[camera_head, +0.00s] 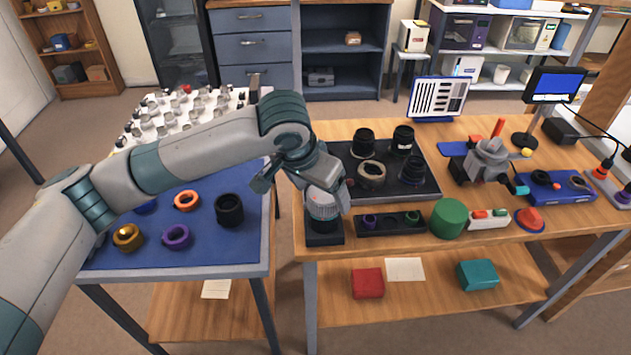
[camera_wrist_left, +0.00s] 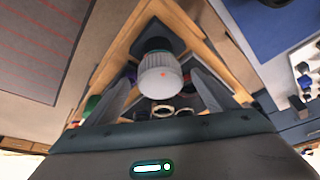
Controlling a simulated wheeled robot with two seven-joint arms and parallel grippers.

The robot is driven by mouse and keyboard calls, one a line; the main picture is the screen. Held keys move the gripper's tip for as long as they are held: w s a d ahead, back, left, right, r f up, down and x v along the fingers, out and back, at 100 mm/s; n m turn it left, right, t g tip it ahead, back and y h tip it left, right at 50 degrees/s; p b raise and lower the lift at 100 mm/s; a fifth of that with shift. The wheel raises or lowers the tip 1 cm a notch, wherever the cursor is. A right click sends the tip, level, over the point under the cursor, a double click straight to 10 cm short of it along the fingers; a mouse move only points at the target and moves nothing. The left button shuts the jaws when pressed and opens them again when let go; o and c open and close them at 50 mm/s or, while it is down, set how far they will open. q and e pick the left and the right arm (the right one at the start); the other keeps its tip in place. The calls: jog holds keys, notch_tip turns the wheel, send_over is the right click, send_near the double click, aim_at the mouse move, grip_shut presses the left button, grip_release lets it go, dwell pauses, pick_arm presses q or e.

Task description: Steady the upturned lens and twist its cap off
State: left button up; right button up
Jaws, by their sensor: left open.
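The upturned lens (camera_head: 322,208) stands upright on a black square holder (camera_head: 324,236) at the front left corner of the wooden bench. The dark lower part (camera_wrist_left: 155,46) is partly hidden by the cap in the left wrist view. My left gripper (camera_head: 312,190) is over the lens, open, with one finger on each side of the cap in the wrist view (camera_wrist_left: 158,76). A gap shows beside each finger; I cannot tell their exact depth. My right gripper is out of view.
A black tray (camera_head: 340,153) with several dark lens parts lies behind the holder. A narrow black rack (camera_head: 375,226) and a green cylinder (camera_head: 449,218) stand to its right. The blue mat (camera_head: 205,250) on the left table holds several rings.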

pick_arm(q)
jog(key=shift+x, duration=0.8)
